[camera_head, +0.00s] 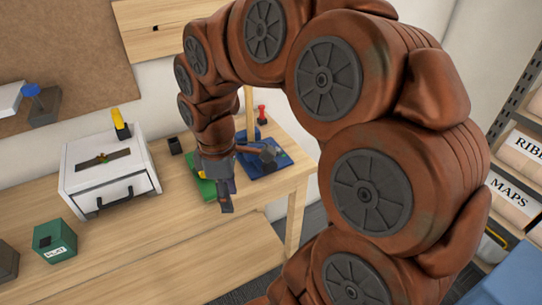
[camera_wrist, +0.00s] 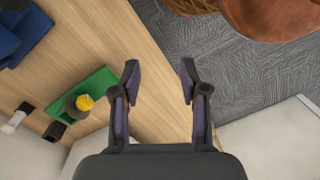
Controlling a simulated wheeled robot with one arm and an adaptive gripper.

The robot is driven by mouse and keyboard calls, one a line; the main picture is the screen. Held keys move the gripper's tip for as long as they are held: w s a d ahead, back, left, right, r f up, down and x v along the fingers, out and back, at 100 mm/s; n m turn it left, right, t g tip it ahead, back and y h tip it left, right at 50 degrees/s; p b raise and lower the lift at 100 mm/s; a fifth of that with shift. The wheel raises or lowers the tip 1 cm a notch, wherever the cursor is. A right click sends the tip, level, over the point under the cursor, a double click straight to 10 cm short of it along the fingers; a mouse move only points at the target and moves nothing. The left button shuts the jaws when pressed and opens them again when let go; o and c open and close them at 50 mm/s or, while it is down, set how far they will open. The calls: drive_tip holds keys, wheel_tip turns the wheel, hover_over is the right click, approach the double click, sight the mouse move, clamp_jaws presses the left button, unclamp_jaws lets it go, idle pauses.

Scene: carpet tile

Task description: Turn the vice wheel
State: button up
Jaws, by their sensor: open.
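My gripper (camera_head: 226,202) hangs over the front of the wooden workbench. In the wrist view its two fingers (camera_wrist: 159,72) are spread apart with nothing between them; bare wood and grey carpet show beyond. A blue device (camera_head: 280,162) with a dark rounded part stands at the bench's right end, behind and right of my gripper. It may be the vice, but I cannot make out a wheel for certain. Blue parts also show at the upper left of the wrist view (camera_wrist: 22,35). A green base (camera_head: 203,188) lies close behind my gripper, partly hidden by it.
A white drawer box (camera_head: 105,172) with a yellow-handled item on top stands left on the bench. A green labelled box (camera_head: 55,242) is at front left. A shelf with labelled bins (camera_head: 515,155) stands at right. The bench front is largely clear.

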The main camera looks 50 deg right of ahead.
drive_tip(key=w+d+r+n+p, duration=0.1)
drive_tip(key=w+d+n, duration=0.25)
drive_tip(key=d, duration=0.35)
drive_tip(key=n+p, duration=0.1)
drive_tip(key=n, duration=0.2)
hover_over(273, 162)
drive_tip(key=shift+w+d+f+m+t, duration=0.15)
drive_tip(key=shift+w+d+m+t, duration=0.15)
drive_tip(key=shift+w, duration=0.15)
drive_tip(key=shift+d+f, duration=0.1)
drive_tip(key=shift+f, duration=0.1)
drive_tip(key=shift+f+p, duration=0.3)
drive_tip(key=shift+p, duration=0.05)
drive_tip(key=shift+s+f+p, duration=0.15)
drive_tip(key=shift+f+p, duration=0.55)
drive_tip(key=shift+f, duration=2.75)
clamp_jaws()
